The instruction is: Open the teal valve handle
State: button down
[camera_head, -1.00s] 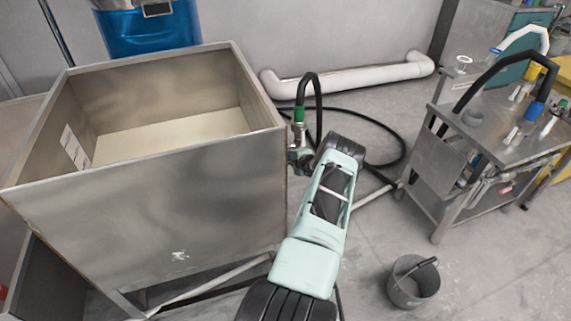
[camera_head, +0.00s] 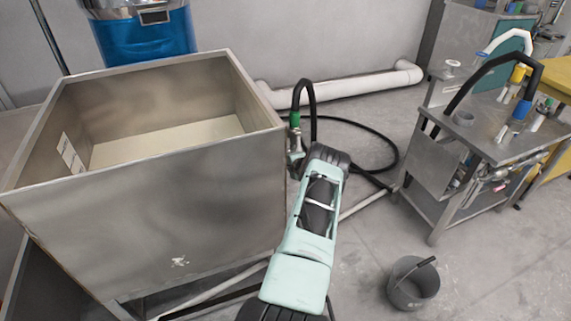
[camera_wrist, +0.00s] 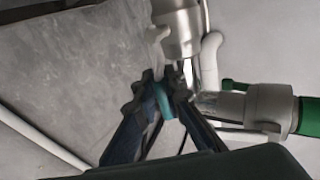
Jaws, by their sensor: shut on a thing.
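The teal valve handle (camera_wrist: 163,97) shows in the wrist view as a small teal piece between my fingertips. My gripper (camera_wrist: 160,90) is shut on it, one dark finger on each side. The metal valve body and pipe fittings (camera_wrist: 182,35) lie just beyond the fingertips. A grey fitting with a green collar (camera_wrist: 306,115) is at the right. In the head view the green collar (camera_head: 294,119) and black hose sit at the tank's right side. My arm's end hides most of the valve and handle there.
The large open metal tank (camera_head: 160,210) stands left of my arm. A black hose (camera_head: 375,150) loops on the floor behind. A grey bucket (camera_head: 413,287) stands at the lower right. A metal cart (camera_head: 490,140) with hoses is at the right.

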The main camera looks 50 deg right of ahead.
jog(key=shift+s+d, duration=0.1)
jog(key=shift+s, duration=0.05)
jog(key=c, duration=2)
grip_release()
jog(key=shift+r, duration=0.1)
jog(key=shift+v, duration=5.95)
